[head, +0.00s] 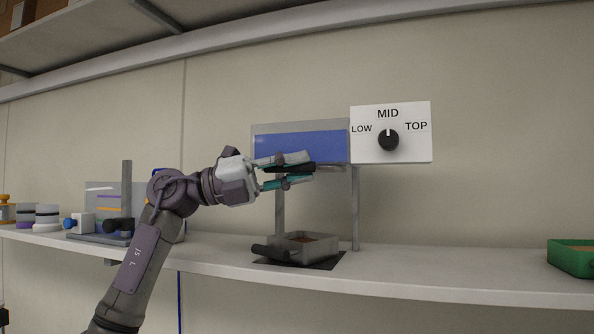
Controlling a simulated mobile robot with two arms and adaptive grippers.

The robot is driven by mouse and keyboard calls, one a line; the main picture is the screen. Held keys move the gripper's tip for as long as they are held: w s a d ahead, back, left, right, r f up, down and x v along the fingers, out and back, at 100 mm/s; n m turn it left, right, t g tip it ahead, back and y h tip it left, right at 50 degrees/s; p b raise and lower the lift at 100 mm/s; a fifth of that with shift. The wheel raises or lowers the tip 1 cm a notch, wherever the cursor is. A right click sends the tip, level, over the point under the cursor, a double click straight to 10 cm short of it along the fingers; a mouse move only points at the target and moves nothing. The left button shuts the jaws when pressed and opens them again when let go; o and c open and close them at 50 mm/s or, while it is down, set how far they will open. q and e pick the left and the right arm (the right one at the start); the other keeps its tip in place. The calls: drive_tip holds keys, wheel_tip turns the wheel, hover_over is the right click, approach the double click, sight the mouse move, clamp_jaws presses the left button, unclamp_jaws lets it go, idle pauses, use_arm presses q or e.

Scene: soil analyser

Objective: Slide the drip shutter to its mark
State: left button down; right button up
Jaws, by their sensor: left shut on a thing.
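The blue tank (300,143) of the soil analyser stands raised on grey legs above the shelf. My left gripper (288,171) reaches in from the left at the tank's lower edge. I cannot make out the shutter's mark. My right gripper is not in view.
A dial (388,140) marked LOW, MID and TOP points to MID. A grey tray (306,245) of soil with a dark handle sits on a black mat (325,262) below. A green tray (572,258) is at right; shelf between them is clear. Jars (47,217) stand at left.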

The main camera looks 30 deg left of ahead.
use_arm(q)
drive_tip(key=s, duration=0.3)
drive_tip(key=s+d+b, duration=0.1)
drive_tip(key=shift+s+r, duration=0.2)
drive_tip(key=shift+r, duration=0.05)
drive_tip(key=c, duration=1.1)
unclamp_jaws()
drive_tip(key=shift+w, duration=0.1)
drive_tip(key=shift+d+f, duration=0.1)
drive_tip(key=shift+a+f, duration=0.15)
drive_tip(key=shift+a, duration=0.3)
drive_tip(key=v, duration=1.1)
drive_tip(key=shift+s, duration=0.3)
